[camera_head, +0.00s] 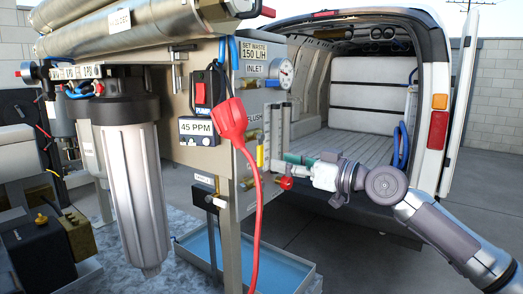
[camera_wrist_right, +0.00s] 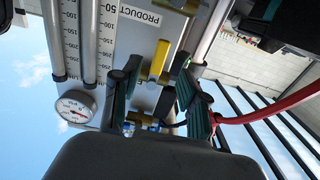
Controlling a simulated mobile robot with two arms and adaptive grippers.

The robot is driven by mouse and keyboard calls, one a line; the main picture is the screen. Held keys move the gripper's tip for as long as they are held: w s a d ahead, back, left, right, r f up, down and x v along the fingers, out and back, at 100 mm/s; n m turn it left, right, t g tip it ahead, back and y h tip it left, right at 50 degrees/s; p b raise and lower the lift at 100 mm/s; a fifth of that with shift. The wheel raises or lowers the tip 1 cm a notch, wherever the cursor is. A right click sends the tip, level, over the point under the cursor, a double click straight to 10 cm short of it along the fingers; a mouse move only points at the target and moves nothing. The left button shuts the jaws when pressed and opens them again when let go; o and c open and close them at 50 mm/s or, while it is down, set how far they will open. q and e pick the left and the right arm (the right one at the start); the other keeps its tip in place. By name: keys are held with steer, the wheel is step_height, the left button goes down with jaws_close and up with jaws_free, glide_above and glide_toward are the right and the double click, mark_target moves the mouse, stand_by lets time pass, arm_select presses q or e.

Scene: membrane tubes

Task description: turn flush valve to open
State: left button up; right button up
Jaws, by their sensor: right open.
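The flush valve's yellow handle (camera_head: 260,156) is on the side panel below the FLUSH label (camera_head: 253,119) in the head view. In the right wrist view a yellow lever (camera_wrist_right: 160,61) stands lengthwise between the fingers, near a brass fitting (camera_wrist_right: 141,117). My right gripper (camera_head: 291,159) reaches in from the right, with its green-padded fingers close to the panel. In the right wrist view my right gripper (camera_wrist_right: 157,85) is open, with its fingers on either side of the lever. I cannot tell whether they touch it. My left gripper is not in view.
A red plug (camera_head: 230,118) hangs with its red cable in front of the panel. A red-knobbed valve (camera_head: 285,183) sits just below my right gripper. Flow tubes (camera_wrist_right: 90,40) and a pressure gauge (camera_wrist_right: 75,106) are beside the lever. An open van (camera_head: 368,95) stands behind.

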mark_target(262, 157)
steer(key=p+x, duration=0.1)
steer(key=x, duration=0.5)
steer(key=shift+w+a+r+p, duration=0.1)
steer(key=shift+r+p, duration=0.05)
steer(key=shift+p, duration=0.25)
steer(key=shift+w+a, duration=0.35)
steer(key=shift+a, duration=0.1)
jaws_close()
